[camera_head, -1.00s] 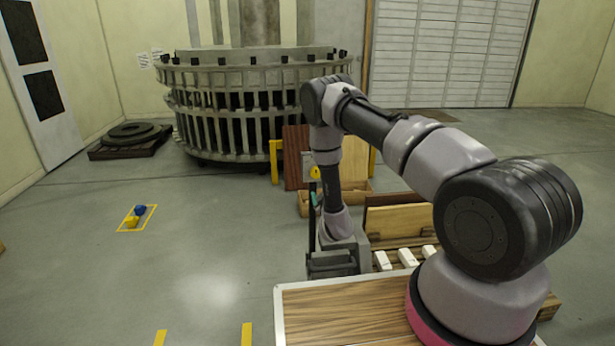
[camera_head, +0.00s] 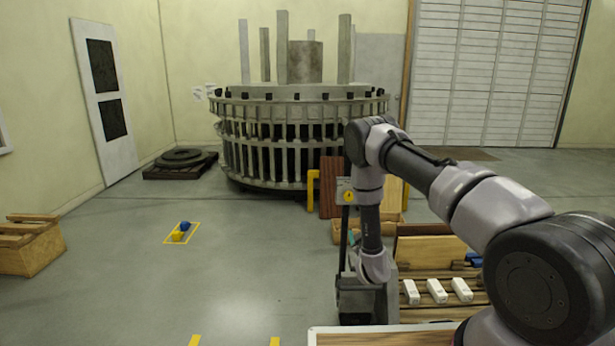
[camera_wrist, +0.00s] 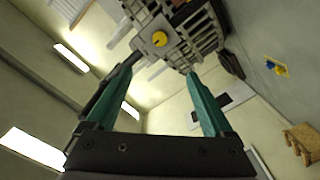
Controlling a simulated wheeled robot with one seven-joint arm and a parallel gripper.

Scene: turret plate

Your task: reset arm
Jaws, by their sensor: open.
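My arm (camera_head: 440,180) rises from the lower right in the head view, reaches up to the left, then bends down at its far end. My gripper (camera_wrist: 163,85) shows in the wrist view with two teal fingers wide apart and nothing between them. In the head view the gripper is mostly hidden at the end of the arm, beside a grey box-like stand (camera_head: 360,300) with a dark post. I cannot tell from this view whether they touch.
A round slatted turret (camera_head: 290,135) stands at the back. Blue and yellow pieces (camera_head: 181,231) lie in a yellow floor outline. A wooden crate (camera_head: 30,252) is at left. White blocks (camera_head: 437,291) lie on a slatted pallet at right. The floor at left centre is largely clear.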

